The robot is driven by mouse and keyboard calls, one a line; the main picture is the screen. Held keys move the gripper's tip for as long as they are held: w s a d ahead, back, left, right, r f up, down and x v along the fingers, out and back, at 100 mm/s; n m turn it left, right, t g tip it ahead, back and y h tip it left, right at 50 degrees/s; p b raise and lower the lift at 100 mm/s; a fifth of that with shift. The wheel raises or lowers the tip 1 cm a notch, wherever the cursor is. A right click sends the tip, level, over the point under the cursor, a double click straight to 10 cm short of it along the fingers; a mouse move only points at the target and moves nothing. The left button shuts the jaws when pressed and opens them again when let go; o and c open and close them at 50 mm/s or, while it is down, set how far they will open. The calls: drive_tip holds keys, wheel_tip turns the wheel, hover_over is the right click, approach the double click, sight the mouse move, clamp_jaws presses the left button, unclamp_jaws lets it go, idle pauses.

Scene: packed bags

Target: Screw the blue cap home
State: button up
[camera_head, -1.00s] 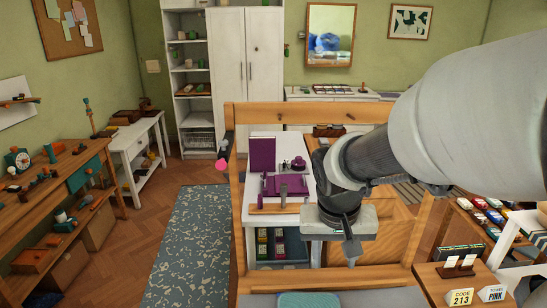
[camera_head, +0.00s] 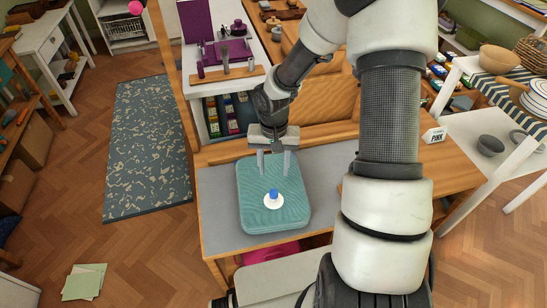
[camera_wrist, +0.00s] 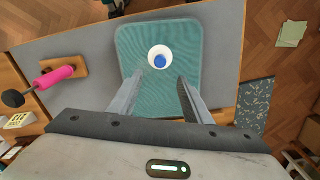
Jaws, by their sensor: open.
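The blue cap (camera_head: 273,194) sits on a round white piece (camera_head: 274,202) on a teal ribbed pad (camera_head: 255,222), which lies on the grey table top. In the wrist view the blue cap (camera_wrist: 160,61) is inside the white ring, beyond my fingertips. My gripper (camera_head: 274,174) is open and empty, fingers pointing down above the far part of the pad. The cap is on the near side of the fingers in the head view. The wrist view shows both fingers (camera_wrist: 155,82) spread apart, not touching the cap. How far the cap is screwed down I cannot tell.
A pink-handled tool (camera_wrist: 53,76) on a wooden block lies left in the wrist view. Purple items (camera_head: 222,50) stand behind.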

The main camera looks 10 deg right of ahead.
sight(274, 191)
wheel_tip(274, 191, down, 12)
drive_tip(key=shift+r+b, duration=0.2)
drive_tip(key=shift+b, duration=1.05)
drive_tip(key=c, duration=1.1)
drive_tip(key=shift+f, duration=0.1)
drive_tip(key=shift+c, duration=0.2)
drive_tip(key=shift+m+b, duration=1.05)
drive_tip(key=shift+m, duration=0.75)
